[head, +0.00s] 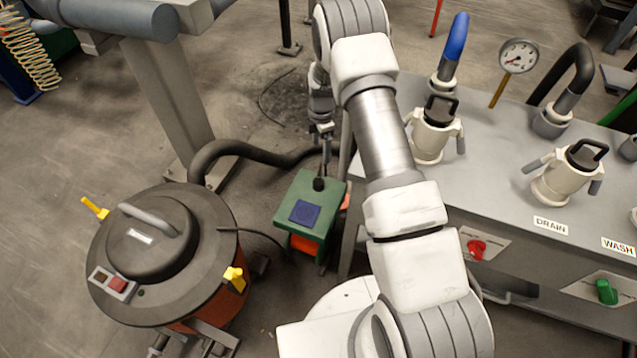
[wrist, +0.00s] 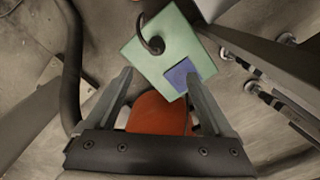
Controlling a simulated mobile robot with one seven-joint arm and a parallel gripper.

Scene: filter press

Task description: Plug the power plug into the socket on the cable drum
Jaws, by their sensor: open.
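The cable drum shows as a green box top (head: 309,226) with an orange part (head: 303,244) beneath it, at the centre of the head view. A blue square (head: 305,212), apparently the socket's cover, lies on the green top. A black piece with a curved stem, apparently the power plug (head: 319,183), stands on the green top near its far edge; it also shows in the wrist view (wrist: 154,45). My gripper (head: 325,131) is above and beyond the drum in the head view. In the wrist view its fingers (wrist: 158,73) are apart, with nothing held between them.
A round black-topped vacuum (head: 163,255) stands left of the drum, with a thick black hose (head: 250,150) running behind it. A grey bench (head: 510,170) with several valves and a gauge (head: 518,55) is close on the right. A grey post (head: 170,95) stands behind.

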